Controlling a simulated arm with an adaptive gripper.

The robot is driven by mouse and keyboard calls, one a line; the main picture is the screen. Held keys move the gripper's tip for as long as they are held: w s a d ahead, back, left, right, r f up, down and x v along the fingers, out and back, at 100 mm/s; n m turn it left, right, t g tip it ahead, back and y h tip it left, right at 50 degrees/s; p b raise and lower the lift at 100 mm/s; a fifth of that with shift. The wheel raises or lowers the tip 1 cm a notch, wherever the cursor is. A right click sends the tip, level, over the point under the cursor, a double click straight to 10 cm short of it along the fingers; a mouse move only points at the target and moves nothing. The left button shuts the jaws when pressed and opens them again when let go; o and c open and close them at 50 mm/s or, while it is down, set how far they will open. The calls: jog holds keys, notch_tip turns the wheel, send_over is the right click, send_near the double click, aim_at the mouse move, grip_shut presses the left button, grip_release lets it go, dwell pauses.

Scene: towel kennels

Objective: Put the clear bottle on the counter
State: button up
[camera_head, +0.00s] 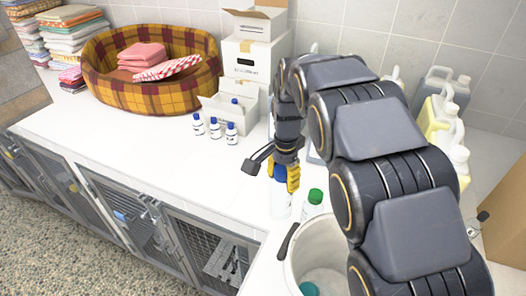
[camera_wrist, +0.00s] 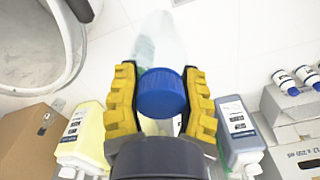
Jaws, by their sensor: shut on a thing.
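My gripper (camera_head: 285,174) has yellow fingers and is shut on the blue-capped clear bottle (camera_head: 281,201), holding it at the cap. In the wrist view, the blue cap sits between the fingers of my gripper (camera_wrist: 161,95). The see-through body of the clear bottle (camera_wrist: 158,35) extends away beyond it. The bottle looks upright over the white counter (camera_head: 170,150). I cannot tell whether its base touches the counter. The fingers hide part of its neck.
A green-capped bottle (camera_head: 313,205) stands close on the right. A white bucket (camera_head: 296,262) with a teal item (camera_head: 309,289) is in front. Small blue-capped bottles (camera_head: 214,128), jugs (camera_head: 440,105) and a plaid pet bed (camera_head: 125,98) stand behind. The counter's left front is clear.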

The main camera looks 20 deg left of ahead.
jog(key=w+a+f, duration=0.6)
jog(key=w+f, duration=0.4)
jog(key=f, duration=0.2)
jog(key=shift+w+a+f, duration=0.15)
jog(key=shift+w+a, duration=0.1)
jog(key=shift+w, duration=0.1)
jog(key=o, duration=0.9)
jog(key=shift+f, duration=0.1)
jog(key=shift+o, duration=0.2)
